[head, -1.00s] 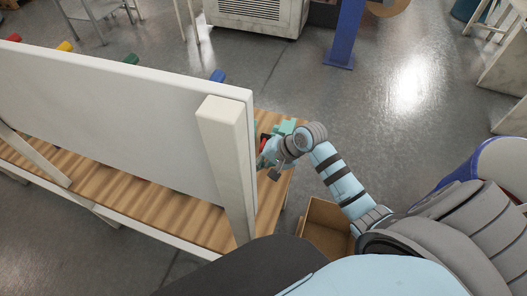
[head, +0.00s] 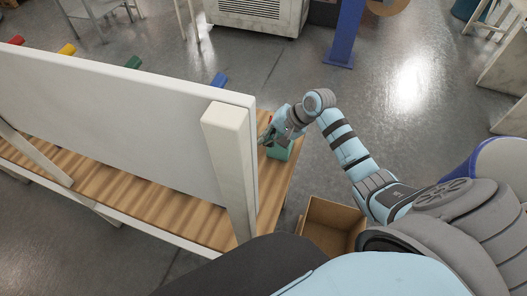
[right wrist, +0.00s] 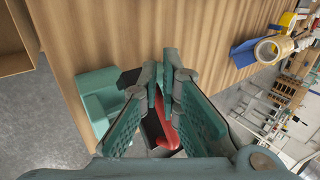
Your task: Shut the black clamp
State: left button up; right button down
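The black clamp (right wrist: 128,78) shows in the right wrist view, partly hidden behind my fingers. A red lever-like part (right wrist: 170,135) shows between and beyond the fingers. A teal block-shaped part (right wrist: 100,92) sits beside the black part, on the wooden table. My right gripper (right wrist: 163,75) has its fingertips drawn together above the clamp, with no clear gap; nothing is clearly seen held between them. In the head view my right gripper (head: 272,137) is over the table's right end, by the teal part (head: 281,149). My left gripper is not in view.
A large white board (head: 120,125) with a thick post (head: 228,150) stands along the wooden table (head: 140,203), left of my right arm. An open cardboard box (head: 330,228) is on the floor by the table end.

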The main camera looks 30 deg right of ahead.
jog(key=w+d, duration=0.1)
jog(key=w+d+r+b, duration=0.1)
jog(key=d, duration=0.1)
jog(key=w+d, duration=0.2)
jog(key=shift+r, duration=0.3)
jog(key=d+b, duration=0.1)
jog(key=b, duration=0.2)
jog(key=w+d+f+b, duration=0.1)
jog(key=b, duration=0.1)
jog(key=shift+w+d+f+b, duration=0.1)
jog(key=shift+w+f+b, duration=0.2)
jog(key=shift+b, duration=0.1)
jog(key=shift+d+r+b, duration=0.1)
jog(key=shift+r+b, duration=0.1)
jog(key=shift+b, duration=0.1)
jog(key=shift+w+d+f, duration=0.1)
jog(key=shift+w+d, duration=0.05)
jog(key=shift+w, duration=0.1)
notch_tip(320, 180, up, 8)
jog(key=w+p, duration=0.1)
jog(key=p, duration=0.6)
jog(key=shift+d+f, duration=0.15)
jog(key=shift+d, duration=0.1)
jog(key=shift+w+d+f, duration=0.1)
